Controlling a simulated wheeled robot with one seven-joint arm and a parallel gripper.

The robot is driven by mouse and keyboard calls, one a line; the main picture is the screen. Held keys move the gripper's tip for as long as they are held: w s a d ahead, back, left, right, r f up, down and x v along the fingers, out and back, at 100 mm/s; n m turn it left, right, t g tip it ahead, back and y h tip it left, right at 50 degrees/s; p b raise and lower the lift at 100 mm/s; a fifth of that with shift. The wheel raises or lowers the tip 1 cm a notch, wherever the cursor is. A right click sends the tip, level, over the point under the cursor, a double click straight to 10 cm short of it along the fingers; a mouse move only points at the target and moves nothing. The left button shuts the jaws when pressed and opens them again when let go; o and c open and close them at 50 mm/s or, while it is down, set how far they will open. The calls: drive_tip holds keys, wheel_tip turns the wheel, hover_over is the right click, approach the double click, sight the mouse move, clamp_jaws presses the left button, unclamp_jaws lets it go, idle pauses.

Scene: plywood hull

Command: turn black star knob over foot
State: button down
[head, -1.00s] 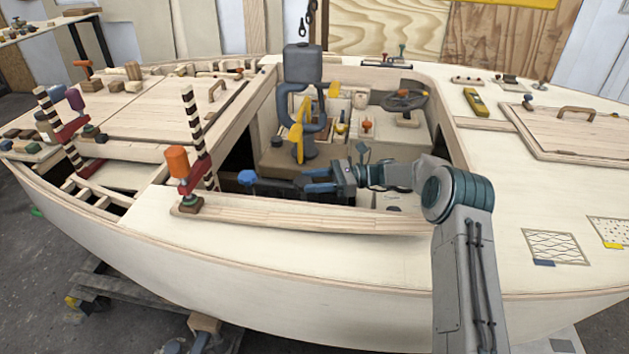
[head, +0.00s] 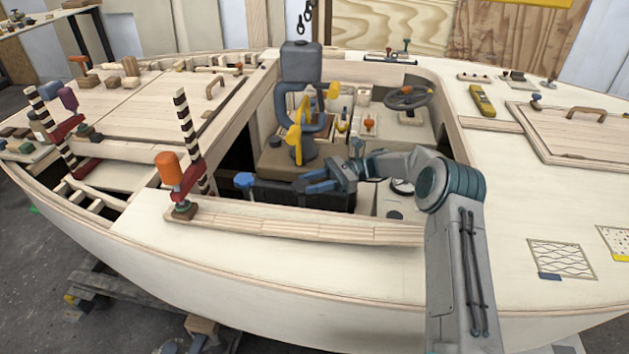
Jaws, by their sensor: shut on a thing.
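An orange-handled clamp (head: 167,166) with a red arm stands at the left end of the near cockpit edge. A dark foot (head: 183,211) sits at its base on the wood. I cannot make out a black star shape there at this size. My gripper (head: 306,184) is over the cockpit opening, to the right of the clamp and apart from it. Its fingers point left and appear closed on a dark bar-like tool with a blue head (head: 245,180). The grip itself is small and partly hidden. The blue head lies between the gripper and the clamp.
A striped post (head: 187,130) rises beside the clamp. A steering wheel (head: 408,98) is at the back right. The near side deck (head: 300,270) is clear.

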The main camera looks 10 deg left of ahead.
drive_tip(key=shift+s+a+r, duration=0.1)
drive_tip(key=shift+a+r, duration=0.05)
drive_tip(key=shift+a, duration=0.2)
drive_tip(key=c, duration=1.3)
unclamp_jaws()
drive_tip(key=shift+o, duration=1)
drive_tip(key=shift+a, duration=0.15)
drive_tip(key=shift+s+a, duration=0.15)
drive_tip(key=shift+a, duration=0.05)
drive_tip(key=shift+v, duration=0.75)
drive_tip(key=v, duration=0.6)
